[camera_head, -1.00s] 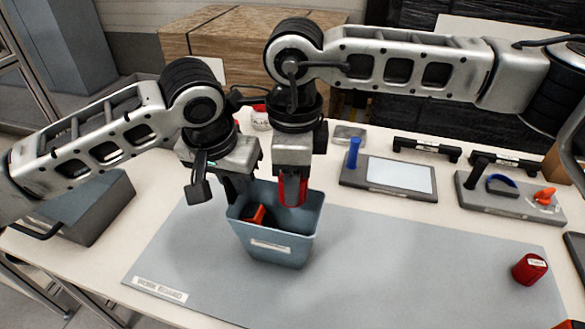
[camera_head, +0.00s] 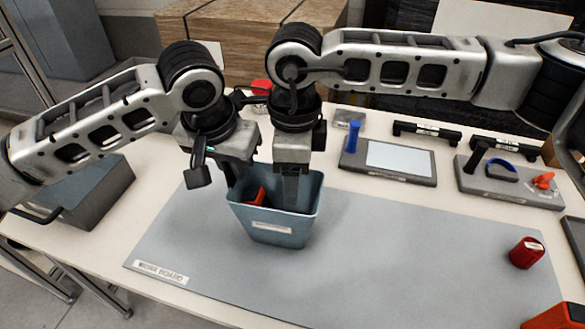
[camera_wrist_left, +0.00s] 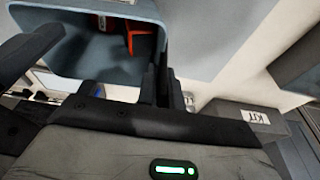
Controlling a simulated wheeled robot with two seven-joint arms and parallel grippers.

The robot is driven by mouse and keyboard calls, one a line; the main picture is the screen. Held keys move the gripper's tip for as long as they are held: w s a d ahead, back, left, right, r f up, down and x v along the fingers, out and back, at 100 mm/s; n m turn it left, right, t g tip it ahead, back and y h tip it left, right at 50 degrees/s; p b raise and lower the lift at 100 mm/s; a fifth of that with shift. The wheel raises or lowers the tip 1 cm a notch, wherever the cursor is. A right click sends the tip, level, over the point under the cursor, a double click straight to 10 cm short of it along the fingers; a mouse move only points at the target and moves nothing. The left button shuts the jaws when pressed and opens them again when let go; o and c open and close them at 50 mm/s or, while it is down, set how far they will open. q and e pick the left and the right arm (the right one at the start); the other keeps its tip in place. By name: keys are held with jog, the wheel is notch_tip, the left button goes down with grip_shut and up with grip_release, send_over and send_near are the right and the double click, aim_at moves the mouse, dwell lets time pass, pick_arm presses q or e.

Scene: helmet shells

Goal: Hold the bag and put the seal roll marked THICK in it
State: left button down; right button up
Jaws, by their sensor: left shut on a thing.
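The bag (camera_head: 276,228) is a grey-blue, open-topped container with a pale label, standing on the grey work mat. My left gripper (camera_head: 232,178) is shut on its left rim; the bag also shows in the left wrist view (camera_wrist_left: 200,45). An orange-red item (camera_head: 257,196) lies inside the bag, also in the left wrist view (camera_wrist_left: 132,38). My right gripper (camera_head: 291,188) points down into the bag with no red roll visible at its fingers; its opening cannot be made out. A red roll (camera_head: 527,252) with an unreadable label stands at the mat's right.
The mat (camera_head: 400,255) is clear between the bag and the red roll. A tray with a blue post (camera_head: 400,160) and a holder with a blue arch and orange piece (camera_head: 510,185) stand behind. A grey box (camera_head: 85,190) is at left.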

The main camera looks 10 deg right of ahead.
pick_arm(q)
jog(key=shift+w+d+r, duration=0.2)
jog(key=shift+w+r, duration=0.1)
pick_arm(e)
notch_tip(320, 180, up, 8)
jog(key=shift+s, duration=0.15)
pick_arm(q)
jog(key=shift+s, duration=0.1)
jog(key=c, duration=1.5)
grip_release()
